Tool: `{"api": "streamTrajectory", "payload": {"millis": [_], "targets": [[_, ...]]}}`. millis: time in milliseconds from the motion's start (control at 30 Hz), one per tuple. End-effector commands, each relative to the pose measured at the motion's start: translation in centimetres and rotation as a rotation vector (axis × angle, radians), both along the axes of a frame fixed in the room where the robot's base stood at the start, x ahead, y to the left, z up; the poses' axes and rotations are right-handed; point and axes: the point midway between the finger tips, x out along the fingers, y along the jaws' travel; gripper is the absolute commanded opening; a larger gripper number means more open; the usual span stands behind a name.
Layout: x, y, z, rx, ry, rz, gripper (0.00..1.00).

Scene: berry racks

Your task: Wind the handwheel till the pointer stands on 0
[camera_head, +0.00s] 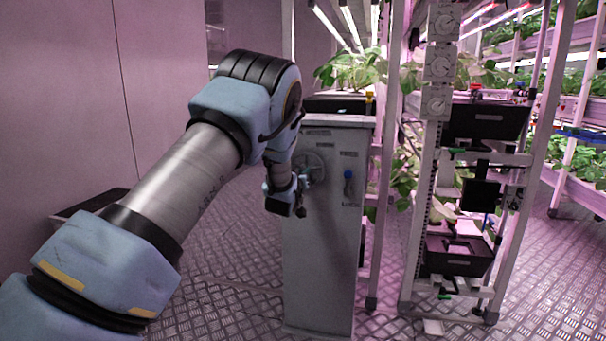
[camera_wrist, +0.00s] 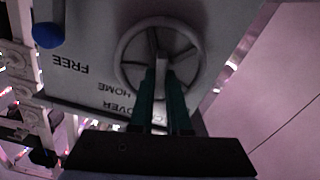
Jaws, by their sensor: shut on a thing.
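The grey spoked handwheel (camera_head: 314,162) is on the upper face of a pale cabinet (camera_head: 322,235). It shows larger in the wrist view (camera_wrist: 161,22). My gripper (camera_head: 300,184) is at the wheel. In the wrist view its two dark green fingers (camera_wrist: 163,78) reach inside the rim and are shut on a grey part of the wheel near its middle. The fingers hide the lower part of the wheel. I cannot make out a pointer or a 0 mark in either view; several small round dials (camera_head: 438,63) on a post are too small to read.
A blue-knobbed lever (camera_head: 348,175) is on the cabinet right of the wheel; it also shows in the wrist view (camera_wrist: 47,35), near the word FREE. Plant racks (camera_head: 540,130) with dark bins (camera_head: 455,258) stand to the right. The metal floor is clear before the cabinet.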

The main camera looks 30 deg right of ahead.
Motion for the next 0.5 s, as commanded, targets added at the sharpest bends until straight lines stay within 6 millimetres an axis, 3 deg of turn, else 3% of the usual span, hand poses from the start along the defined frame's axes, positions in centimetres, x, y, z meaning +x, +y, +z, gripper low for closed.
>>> {"api": "streamTrajectory", "payload": {"millis": [500], "targets": [[-0.02, -0.02, -0.25, 0.124, -0.116, 0.0, 0.0]]}}
